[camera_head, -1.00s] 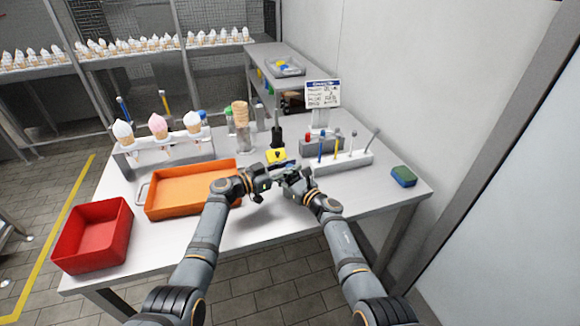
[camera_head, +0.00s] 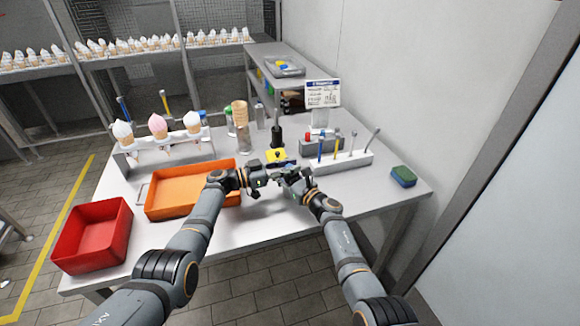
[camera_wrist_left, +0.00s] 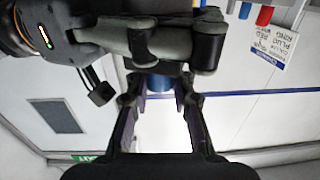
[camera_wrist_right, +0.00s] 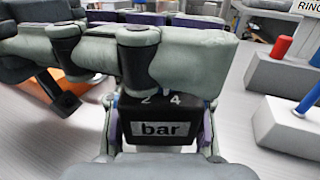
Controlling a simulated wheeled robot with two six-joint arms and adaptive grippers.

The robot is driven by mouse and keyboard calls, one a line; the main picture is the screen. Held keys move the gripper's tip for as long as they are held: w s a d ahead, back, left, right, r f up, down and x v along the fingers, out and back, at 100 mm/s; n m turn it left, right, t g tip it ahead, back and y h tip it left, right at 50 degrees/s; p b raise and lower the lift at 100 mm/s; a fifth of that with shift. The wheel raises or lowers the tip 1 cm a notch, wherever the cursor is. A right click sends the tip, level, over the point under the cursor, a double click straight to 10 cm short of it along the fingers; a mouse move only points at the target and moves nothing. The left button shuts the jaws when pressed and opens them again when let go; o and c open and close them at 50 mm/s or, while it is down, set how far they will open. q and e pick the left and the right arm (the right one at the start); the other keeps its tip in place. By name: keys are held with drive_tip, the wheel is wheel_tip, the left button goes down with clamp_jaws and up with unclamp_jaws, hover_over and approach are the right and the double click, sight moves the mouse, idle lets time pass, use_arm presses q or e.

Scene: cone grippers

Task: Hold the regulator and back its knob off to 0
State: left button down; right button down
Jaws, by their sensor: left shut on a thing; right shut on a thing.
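The regulator (camera_wrist_right: 160,125) shows in the right wrist view as a dark body with a "bar" label and the numbers 2 and 4. My right gripper (camera_head: 289,178) is shut on this body and holds it above the table. The blue knob (camera_wrist_left: 160,83) shows in the left wrist view between the fingers of my left gripper (camera_head: 270,177), which is shut on it. The two grippers face each other closely and hide most of the regulator in the head view. I cannot read the knob's setting.
An orange tray (camera_head: 150,208) and a red bin (camera_head: 62,262) are at the left. A grey block with upright tools (camera_head: 352,165) and a sponge (camera_head: 403,176) are at the right. A cone rack (camera_head: 160,149) stands behind. The white table (camera_head: 250,222) is clear in front.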

sight(289, 165)
use_arm(q)
drive_tip(key=shift+a+f, duration=0.1)
drive_tip(key=shift+a, duration=0.05)
drive_tip(key=c, duration=1.1)
unclamp_jaws()
wheel_tip(289, 165, up, 10)
drive_tip(key=shift+r, duration=0.1)
